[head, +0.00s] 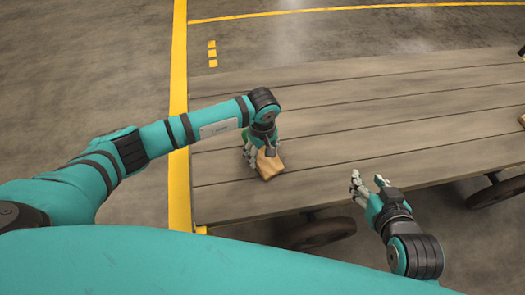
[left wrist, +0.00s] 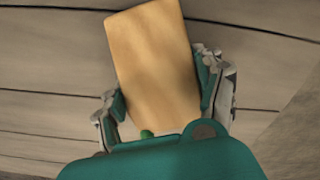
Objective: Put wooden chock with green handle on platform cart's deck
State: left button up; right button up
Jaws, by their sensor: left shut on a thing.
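The wooden chock (head: 270,165) is a light tan block at the near left part of the platform cart's plank deck (head: 350,110). My left gripper (head: 258,153) is above the deck and shut on the chock. In the left wrist view the chock (left wrist: 155,65) stands out between the two fingers of the gripper (left wrist: 165,105). A small bit of its green handle (left wrist: 147,134) shows at the palm; the rest is hidden. I cannot tell whether the chock touches the planks. My right gripper (head: 368,185) is open and empty, in front of the deck's near edge.
Dark cart wheels (head: 318,233) show under the near edge of the deck. A yellow floor line (head: 180,60) runs along the deck's left end. The middle of the deck is clear. Something orange (head: 522,120) shows at the right picture edge.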

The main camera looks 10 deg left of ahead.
aim_at(262, 149)
pick_arm(q)
jog(key=o, duration=1.5)
pick_arm(e)
jog(key=shift+w+r, duration=0.15)
pick_arm(q)
notch_tip(262, 149, up, 12)
jog(key=p, duration=0.3)
jog(key=shift+f, duration=0.25)
jog(key=shift+r, duration=0.35)
pick_arm(e)
jog(key=s+d+f+g+h, duration=0.1)
jog(key=s+d+f+g, duration=0.1)
jog(key=s, duration=0.4)
jog(key=s+d+f+g, duration=0.2)
jog(key=s+f+g, duration=0.1)
jog(key=s+g, duration=0.2)
jog(key=shift+s+f+h, duration=0.25)
jog(key=shift+s+h, duration=0.15)
jog(key=shift+s, duration=0.15)
